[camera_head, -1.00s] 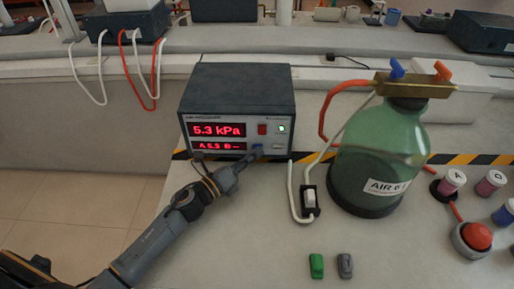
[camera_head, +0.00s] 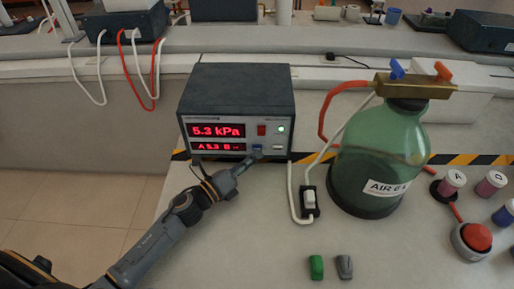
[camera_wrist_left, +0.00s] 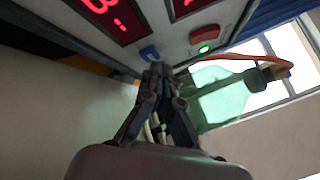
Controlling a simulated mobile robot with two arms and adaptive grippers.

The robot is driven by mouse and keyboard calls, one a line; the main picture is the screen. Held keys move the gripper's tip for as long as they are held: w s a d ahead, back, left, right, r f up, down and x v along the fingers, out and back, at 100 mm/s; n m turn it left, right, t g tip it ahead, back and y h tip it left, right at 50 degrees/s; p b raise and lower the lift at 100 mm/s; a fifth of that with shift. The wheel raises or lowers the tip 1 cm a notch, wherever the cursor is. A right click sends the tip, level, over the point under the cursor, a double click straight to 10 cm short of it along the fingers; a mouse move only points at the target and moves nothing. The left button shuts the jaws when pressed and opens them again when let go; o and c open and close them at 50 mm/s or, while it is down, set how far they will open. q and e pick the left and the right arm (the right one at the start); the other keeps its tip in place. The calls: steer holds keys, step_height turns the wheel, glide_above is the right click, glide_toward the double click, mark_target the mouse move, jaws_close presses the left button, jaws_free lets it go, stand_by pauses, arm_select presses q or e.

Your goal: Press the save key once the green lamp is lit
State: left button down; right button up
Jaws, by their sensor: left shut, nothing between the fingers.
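The meter box (camera_head: 236,103) stands on the bench and shows red readings, 5.3 kPa above and a line starting A 5.3 below. The small round lamp (camera_head: 281,129) at its right is lit; it shows green in the left wrist view (camera_wrist_left: 204,49). A blue key (camera_wrist_left: 149,53) and a pale key (camera_head: 278,147) sit low on the front panel; I cannot read their labels. My left gripper (camera_head: 256,155) is shut and empty, its fingertips (camera_wrist_left: 160,70) close by the blue key. I cannot tell whether they touch it. My right gripper is not in view.
A red switch (camera_head: 262,130) is beside the lamp. Right of the box are a green glass bottle (camera_head: 375,155) with hoses, a small white switch (camera_head: 309,199) and a red push button (camera_head: 477,237). A green block (camera_head: 316,267) and a grey block (camera_head: 344,267) lie in front.

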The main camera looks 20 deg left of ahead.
arm_select(q)
steer(key=shift+s+d, duration=0.25)
steer(key=shift+s, duration=0.55)
steer(key=shift+s+d, duration=0.2)
steer(key=shift+s, duration=0.65)
steer(key=shift+s+d, duration=0.25)
steer(key=shift+s, duration=0.55)
steer(key=shift+f, duration=0.1)
